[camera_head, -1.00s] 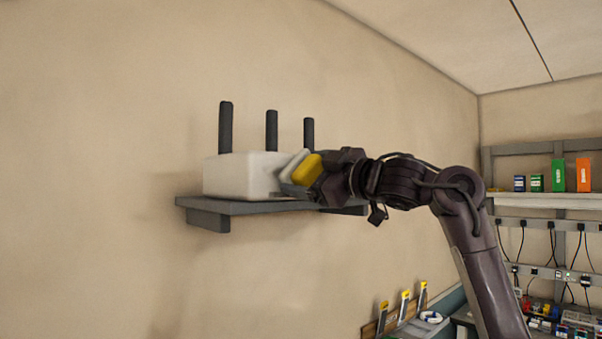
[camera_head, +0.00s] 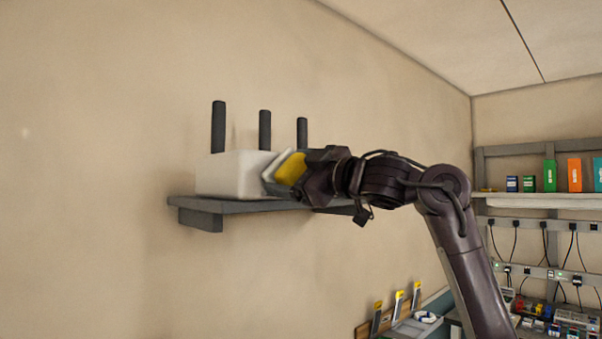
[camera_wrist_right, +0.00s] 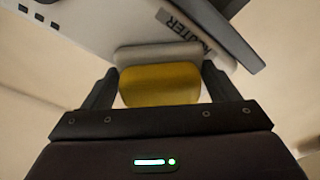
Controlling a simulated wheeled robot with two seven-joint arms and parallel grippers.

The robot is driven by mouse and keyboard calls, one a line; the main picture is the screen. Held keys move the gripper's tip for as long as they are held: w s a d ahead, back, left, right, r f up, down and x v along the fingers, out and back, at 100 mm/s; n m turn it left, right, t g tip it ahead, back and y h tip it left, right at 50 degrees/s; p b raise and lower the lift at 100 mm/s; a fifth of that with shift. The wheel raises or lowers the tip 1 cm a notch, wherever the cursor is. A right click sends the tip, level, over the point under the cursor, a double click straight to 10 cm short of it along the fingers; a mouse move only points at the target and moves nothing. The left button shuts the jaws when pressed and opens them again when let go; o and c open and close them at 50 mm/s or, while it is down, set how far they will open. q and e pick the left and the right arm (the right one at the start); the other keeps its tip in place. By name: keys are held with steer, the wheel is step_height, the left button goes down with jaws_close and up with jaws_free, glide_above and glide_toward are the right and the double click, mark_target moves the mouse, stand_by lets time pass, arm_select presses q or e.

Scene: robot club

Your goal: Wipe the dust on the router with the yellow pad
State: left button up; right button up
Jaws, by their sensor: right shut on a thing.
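The white router (camera_head: 228,174) with three dark upright antennas stands on a grey wall shelf (camera_head: 240,207). In the right wrist view, the router (camera_wrist_right: 105,25) shows a "ROUTER" label. My right gripper (camera_head: 293,171) is shut on the yellow pad (camera_head: 290,168), at the router's right end. The pad (camera_wrist_right: 160,84) sits between both fingers in the wrist view, with a pale layer on its far side close against the router. I cannot tell whether it touches. No dust can be made out. My left gripper is not in view.
A wall rack (camera_head: 530,200) with small coloured boxes stands at the right. Below it is a bench with electronics parts (camera_head: 550,320). Yellow-topped tools (camera_head: 398,303) stand at the lower middle. The wall left of the shelf is bare.

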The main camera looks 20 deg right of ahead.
mark_target(269, 171)
steer(key=shift+s+a+f, duration=0.1)
steer(key=shift+s+a, duration=0.15)
steer(key=shift+a, duration=0.4)
steer(key=shift+s+a+r, duration=0.1)
steer(key=shift+s+a, duration=0.1)
steer(key=shift+a, duration=0.5)
steer(key=shift+s+a+f, duration=0.1)
steer(key=shift+s+a, duration=0.15)
steer(key=shift+a, duration=0.4)
steer(key=s, duration=0.2)
steer(key=shift+s+d+r+b, duration=0.2)
steer(key=shift+s+r+b, duration=0.05)
steer(key=shift+s+b, duration=0.05)
steer(key=shift+c, duration=1.2)
steer(key=shift+w+a+f, duration=0.1)
steer(key=shift+w+a, duration=0.1)
steer(key=shift+a, duration=0.4)
steer(key=shift+w+a+f, duration=0.1)
steer(key=shift+w+a, duration=0.1)
steer(key=shift+a, duration=0.35)
steer(key=shift+c, duration=0.4)
steer(key=shift+s+a, duration=0.1)
steer(key=shift+s, duration=0.05)
steer(key=shift+s, duration=0.1)
